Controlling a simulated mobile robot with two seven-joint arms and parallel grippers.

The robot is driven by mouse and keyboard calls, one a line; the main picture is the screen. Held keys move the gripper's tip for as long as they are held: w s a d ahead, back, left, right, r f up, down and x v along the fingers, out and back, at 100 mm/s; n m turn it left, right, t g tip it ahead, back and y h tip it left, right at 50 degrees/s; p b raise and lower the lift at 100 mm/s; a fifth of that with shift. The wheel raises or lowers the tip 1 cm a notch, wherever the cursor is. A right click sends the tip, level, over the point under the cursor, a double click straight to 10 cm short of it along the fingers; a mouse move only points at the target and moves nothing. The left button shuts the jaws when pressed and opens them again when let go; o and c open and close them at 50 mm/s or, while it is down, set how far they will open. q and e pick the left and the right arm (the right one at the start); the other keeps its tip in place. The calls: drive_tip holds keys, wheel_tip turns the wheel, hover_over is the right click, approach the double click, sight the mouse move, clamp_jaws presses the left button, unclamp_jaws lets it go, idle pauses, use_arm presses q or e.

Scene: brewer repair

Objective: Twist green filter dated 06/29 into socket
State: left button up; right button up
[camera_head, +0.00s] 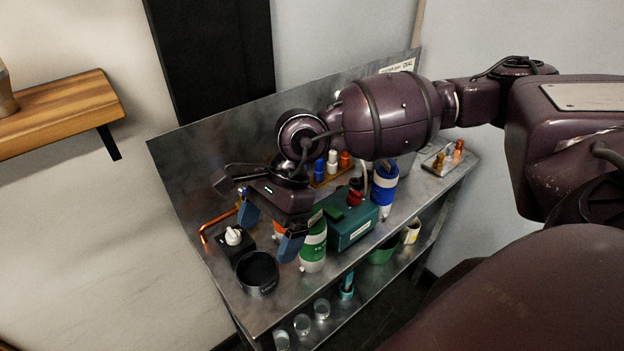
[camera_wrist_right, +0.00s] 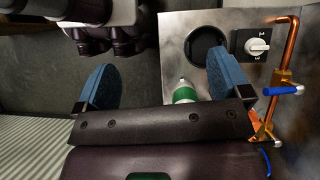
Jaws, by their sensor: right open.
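The green and white filter (camera_head: 313,245) stands upright on the metal bench in the head view. Its date is too small to read. In the right wrist view its white end and green body (camera_wrist_right: 184,91) show beyond the gripper's palm, and the rest is hidden. The black round socket (camera_head: 257,271) is to its left at the bench's front; it also shows in the right wrist view (camera_wrist_right: 206,47). My right gripper (camera_head: 268,236) is open and empty, its blue fingertips above the bench between socket and filter, one finger close beside the filter. My left gripper is not seen.
A white knob on a black box (camera_head: 234,238) and a copper pipe (camera_head: 214,221) stand behind the socket. A green box (camera_head: 352,228) and a blue and white filter (camera_head: 383,188) stand to the right. Glasses (camera_head: 302,324) sit on the lower shelf.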

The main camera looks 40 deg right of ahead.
sight(312, 239)
drive_tip(key=w+d+h, duration=0.1)
drive_tip(key=d+h, duration=0.1)
drive_tip(key=d, duration=0.1)
drive_tip(key=w+d+r+t+h, duration=0.1)
drive_tip(key=d+h, duration=0.1)
drive_tip(key=d, duration=0.2)
drive_tip(key=w+d+r+n+h, duration=0.1)
drive_tip(key=w+d, duration=0.1)
drive_tip(key=d, duration=0.2)
drive_tip(key=shift+d+h, duration=0.15)
drive_tip(key=shift+h, duration=0.25)
wheel_tip(312, 239, down, 11)
drive_tip(key=shift+r+p, duration=0.1)
drive_tip(key=shift+p, duration=0.45)
drive_tip(key=c, duration=1.2)
drive_tip(key=o, duration=0.4)
drive_tip(key=shift+c, duration=1)
drive_tip(key=shift+r+p, duration=1.25)
drive_tip(key=shift+r, duration=1.3)
drive_tip(key=shift+f, duration=0.1)
